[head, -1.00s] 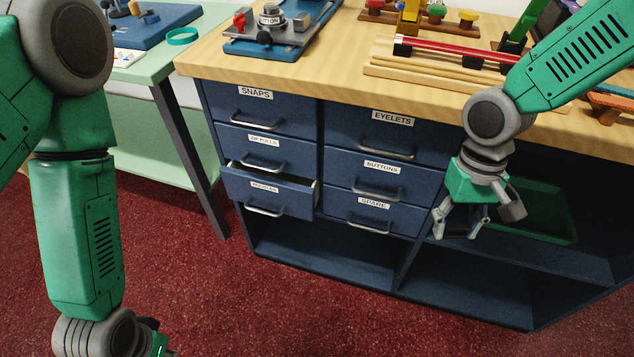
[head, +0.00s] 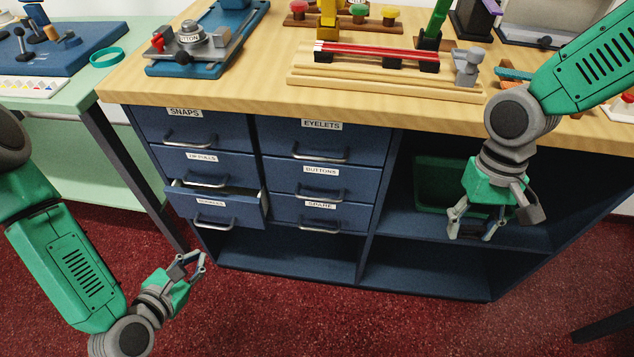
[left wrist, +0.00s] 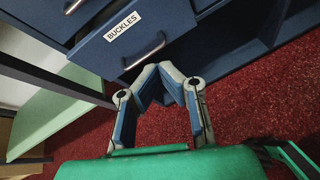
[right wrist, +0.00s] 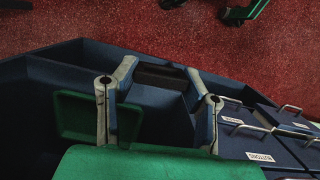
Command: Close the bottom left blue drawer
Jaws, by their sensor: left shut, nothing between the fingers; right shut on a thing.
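The bottom left blue drawer (head: 235,208), labelled BUCKLES, stands part way out of the cabinet, with a gap showing above its front. Its front and metal handle (left wrist: 143,51) show large at the top of the left wrist view. My left gripper (head: 200,262) is shut and empty, below and in front of this drawer; in the left wrist view its fingertips (left wrist: 160,75) lie just under the handle, apart from it as far as I can tell. My right gripper (head: 472,230) is shut on a small dark block (right wrist: 160,76), in front of the open shelves on the right.
The other drawers, such as SNAPS (head: 205,130) and SPARE (head: 325,213), look closed. Open shelves (head: 425,270) lie below and right of the drawers, with a green bin (head: 435,185) inside. A pale green table (head: 100,180) stands at left. The red floor in front is clear.

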